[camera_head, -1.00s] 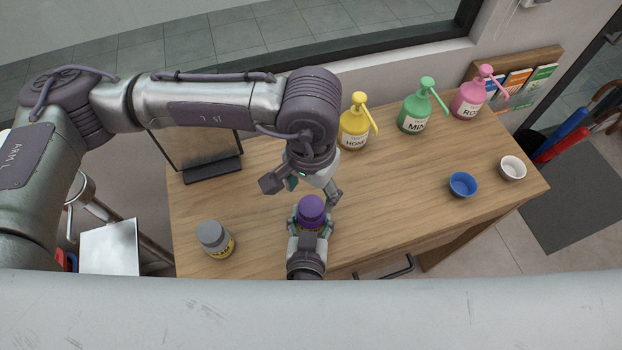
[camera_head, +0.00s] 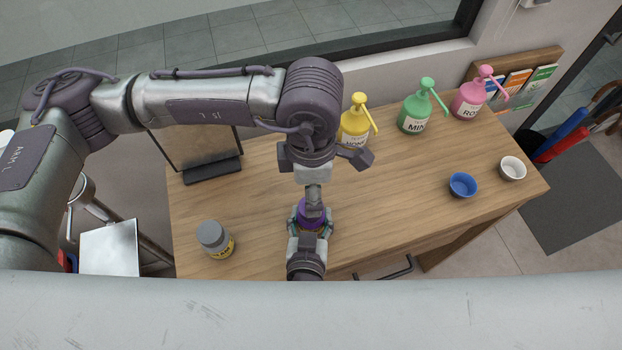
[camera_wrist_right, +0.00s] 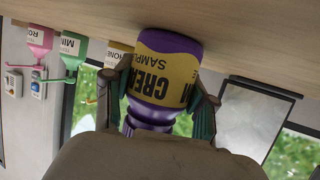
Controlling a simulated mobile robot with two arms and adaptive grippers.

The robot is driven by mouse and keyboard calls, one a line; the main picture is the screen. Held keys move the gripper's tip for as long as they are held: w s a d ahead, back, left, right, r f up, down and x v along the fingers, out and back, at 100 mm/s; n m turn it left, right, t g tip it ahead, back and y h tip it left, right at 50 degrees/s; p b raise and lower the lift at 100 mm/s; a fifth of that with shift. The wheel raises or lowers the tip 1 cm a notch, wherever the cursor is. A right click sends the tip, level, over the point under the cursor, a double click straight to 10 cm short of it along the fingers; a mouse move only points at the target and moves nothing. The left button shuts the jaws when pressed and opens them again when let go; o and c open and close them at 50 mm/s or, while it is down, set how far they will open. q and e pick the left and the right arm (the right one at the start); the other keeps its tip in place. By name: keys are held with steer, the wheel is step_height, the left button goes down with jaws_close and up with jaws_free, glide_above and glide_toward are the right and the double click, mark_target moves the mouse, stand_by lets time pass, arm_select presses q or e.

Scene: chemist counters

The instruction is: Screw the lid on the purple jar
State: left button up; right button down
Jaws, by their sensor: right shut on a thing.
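The purple jar (camera_head: 312,215) stands upright near the front edge of the wooden table. My right gripper (camera_head: 308,232) is shut around its body from the front. In the right wrist view, which is upside down, the jar (camera_wrist_right: 168,62) has a yellow "CREAM SAMPLE" label, with the gripper's fingers on both sides. Its top is purple too; how the lid sits on it is unclear. My left gripper (camera_head: 313,196) points down directly over the jar's top and covers part of it. Its fingers overlap in this view, so their opening is hidden.
A grey-lidded jar (camera_head: 215,239) stands to the left. Yellow (camera_head: 354,126), green (camera_head: 414,116) and pink (camera_head: 469,102) pump bottles line the back. A blue cup (camera_head: 462,185) and a white cup (camera_head: 512,168) are at right. A dark stand (camera_head: 212,170) is back left. The table's middle right is clear.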

arm_select(q)
steer(key=n, duration=0.6)
steer(key=shift+r+n, duration=0.2)
steer(key=shift+n, duration=0.2)
steer(key=n, duration=0.6)
steer(key=shift+r, duration=0.15)
steer(key=n, duration=0.6)
steer(key=shift+r+n, duration=0.2)
steer(key=shift+n, duration=0.1)
steer(key=n, duration=0.5)
steer(key=shift+r+n, duration=0.15)
steer(key=shift+n, duration=0.25)
steer(key=shift+f, duration=4.05)
